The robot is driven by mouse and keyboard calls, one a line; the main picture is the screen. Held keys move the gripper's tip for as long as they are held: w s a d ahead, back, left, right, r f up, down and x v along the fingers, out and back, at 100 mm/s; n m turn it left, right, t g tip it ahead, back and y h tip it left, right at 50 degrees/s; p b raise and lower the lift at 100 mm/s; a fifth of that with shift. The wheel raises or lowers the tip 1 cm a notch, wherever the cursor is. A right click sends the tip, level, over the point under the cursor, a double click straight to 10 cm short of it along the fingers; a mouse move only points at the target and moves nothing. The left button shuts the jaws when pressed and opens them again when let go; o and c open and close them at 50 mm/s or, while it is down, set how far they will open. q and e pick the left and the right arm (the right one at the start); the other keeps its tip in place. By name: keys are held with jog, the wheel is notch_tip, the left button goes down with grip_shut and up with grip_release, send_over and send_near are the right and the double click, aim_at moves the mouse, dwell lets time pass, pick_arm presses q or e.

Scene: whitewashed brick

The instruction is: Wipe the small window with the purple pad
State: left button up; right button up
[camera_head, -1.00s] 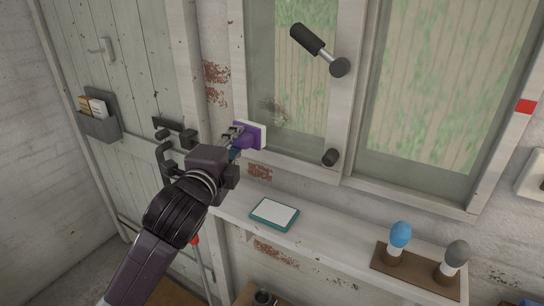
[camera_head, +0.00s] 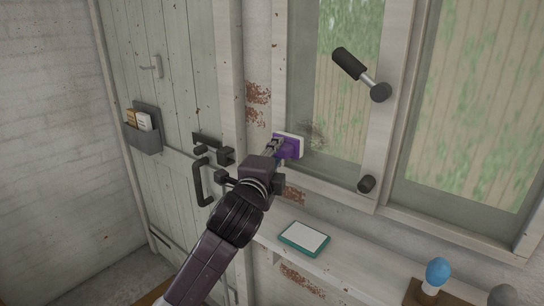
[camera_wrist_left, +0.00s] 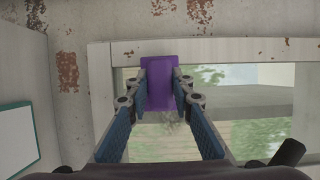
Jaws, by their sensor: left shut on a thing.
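The purple pad (camera_head: 289,147) has a white face turned toward the small window (camera_head: 337,110). My left gripper (camera_head: 272,148) is shut on the pad at the window's lower left part; I cannot tell whether the pad touches the glass. In the left wrist view the pad (camera_wrist_left: 160,84) sits between the two blue-padded fingers (camera_wrist_left: 160,95). A dark smudge (camera_head: 316,135) shows on the glass just right of the pad. My right gripper is not in view.
On the sill lie a teal-edged tray (camera_head: 304,238) and a blue-topped object (camera_head: 438,272). A door with a black handle (camera_head: 201,178) stands left.

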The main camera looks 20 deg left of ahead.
aim_at(295, 150)
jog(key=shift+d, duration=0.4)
pick_arm(q)
jog(key=shift+w+d, duration=0.4)
jog(key=shift+w, duration=0.45)
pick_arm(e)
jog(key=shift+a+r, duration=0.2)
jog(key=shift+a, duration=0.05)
pick_arm(q)
jog(key=shift+s+d+r+p, duration=0.15)
jog(key=shift+s+d+p, duration=0.15)
jog(key=shift+d+p, duration=0.45)
jog(key=shift+s+d, duration=0.25)
jog(key=shift+d, duration=0.25)
jog(key=shift+s+d, duration=0.2)
jog(key=shift+d, duration=0.25)
jog(key=shift+s+d+p, duration=0.15)
jog(key=shift+d+p, duration=0.35)
jog(key=shift+d, duration=0.3)
jog(key=shift+s+d, duration=0.2)
jog(key=shift+d, duration=0.35)
jog(key=shift+s+d, duration=0.15)
jog(key=shift+d, duration=0.4)
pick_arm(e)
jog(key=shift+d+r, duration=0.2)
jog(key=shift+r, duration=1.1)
